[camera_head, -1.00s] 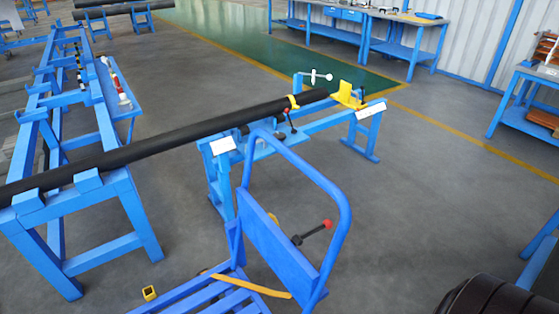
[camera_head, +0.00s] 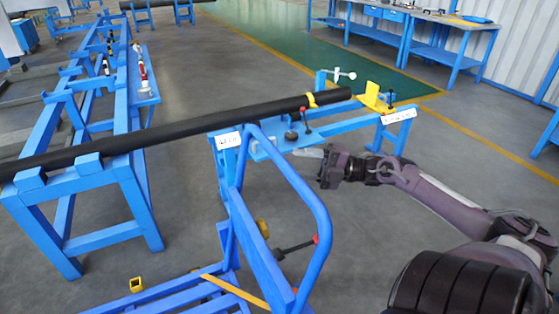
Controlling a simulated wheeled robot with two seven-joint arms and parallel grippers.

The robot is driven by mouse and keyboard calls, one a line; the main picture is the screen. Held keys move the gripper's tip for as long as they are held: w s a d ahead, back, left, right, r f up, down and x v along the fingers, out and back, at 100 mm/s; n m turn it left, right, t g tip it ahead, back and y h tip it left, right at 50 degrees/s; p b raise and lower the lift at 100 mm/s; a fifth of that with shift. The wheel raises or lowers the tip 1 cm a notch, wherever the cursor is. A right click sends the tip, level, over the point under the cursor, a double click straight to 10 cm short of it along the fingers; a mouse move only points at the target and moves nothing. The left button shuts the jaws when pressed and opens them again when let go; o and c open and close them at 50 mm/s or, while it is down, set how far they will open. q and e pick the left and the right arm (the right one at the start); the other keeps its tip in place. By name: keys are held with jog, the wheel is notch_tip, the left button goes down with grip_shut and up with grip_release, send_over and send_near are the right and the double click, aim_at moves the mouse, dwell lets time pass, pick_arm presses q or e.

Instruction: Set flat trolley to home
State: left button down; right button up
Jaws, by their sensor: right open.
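The flat trolley is blue, with a slatted deck (camera_head: 190,299) at the bottom of the view and an upright tubular push handle (camera_head: 318,215). A yellow strap (camera_head: 236,291) lies across the deck. My right gripper (camera_head: 312,153) reaches in from the right, behind and to the right of the handle's top bend, close to the blue pipe stand. It is open and empty; I cannot tell whether it touches anything. My left gripper is not in view. No marked home spot for the trolley is plain in this view.
A long black pipe (camera_head: 200,131) rests on a blue rack (camera_head: 100,240) at left and a blue stand (camera_head: 350,124) in the middle. Workbenches (camera_head: 425,29) stand at the back right. Grey floor is clear at right.

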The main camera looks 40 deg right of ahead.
aim_at(281, 162)
jog(key=x, duration=0.5)
jog(key=shift+w, duration=0.15)
grip_shut()
